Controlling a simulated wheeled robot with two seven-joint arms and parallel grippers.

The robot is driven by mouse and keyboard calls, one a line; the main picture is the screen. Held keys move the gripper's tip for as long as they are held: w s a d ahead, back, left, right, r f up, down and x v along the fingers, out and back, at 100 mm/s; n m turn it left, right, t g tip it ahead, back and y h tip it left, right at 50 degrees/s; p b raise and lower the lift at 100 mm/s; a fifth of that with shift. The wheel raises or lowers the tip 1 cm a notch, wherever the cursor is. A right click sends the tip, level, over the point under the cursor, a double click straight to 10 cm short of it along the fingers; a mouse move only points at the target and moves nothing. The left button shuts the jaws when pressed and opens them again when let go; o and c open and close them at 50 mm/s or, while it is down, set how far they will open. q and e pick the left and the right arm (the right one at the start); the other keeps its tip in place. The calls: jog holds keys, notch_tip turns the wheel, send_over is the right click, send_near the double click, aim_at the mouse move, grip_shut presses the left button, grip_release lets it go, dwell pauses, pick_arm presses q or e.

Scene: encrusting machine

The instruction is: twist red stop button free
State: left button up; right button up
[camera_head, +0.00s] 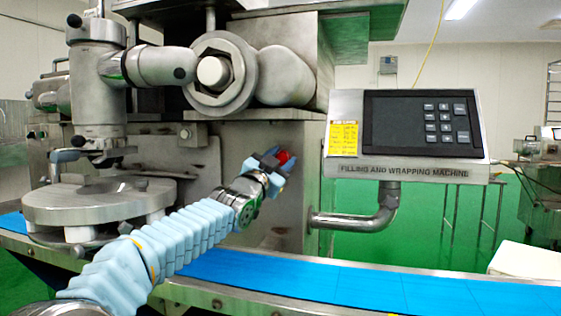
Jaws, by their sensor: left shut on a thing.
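The red stop button (284,157) is on the grey front panel of the encrusting machine (250,203), left of the control screen. My left gripper (277,161) reaches it from the lower left, with its dark fingers around the button. It is shut on the button. Part of the button is hidden by the fingers. My right gripper is not in view.
A control box (408,173) with a dark screen and keypad stands out at the right on a bent metal pipe (372,222). A blue conveyor belt (300,277) runs below. A round metal turntable (97,204) stands at the left.

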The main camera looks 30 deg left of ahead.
pick_arm(q)
jog(key=shift+a, duration=0.1)
jog(key=o, duration=1.1)
jog(key=shift+c, duration=0.2)
jog(key=b+v, duration=0.2)
jog(key=v, duration=1.1)
jog(key=shift+s, duration=0.35)
jog(key=shift+f, duration=0.1)
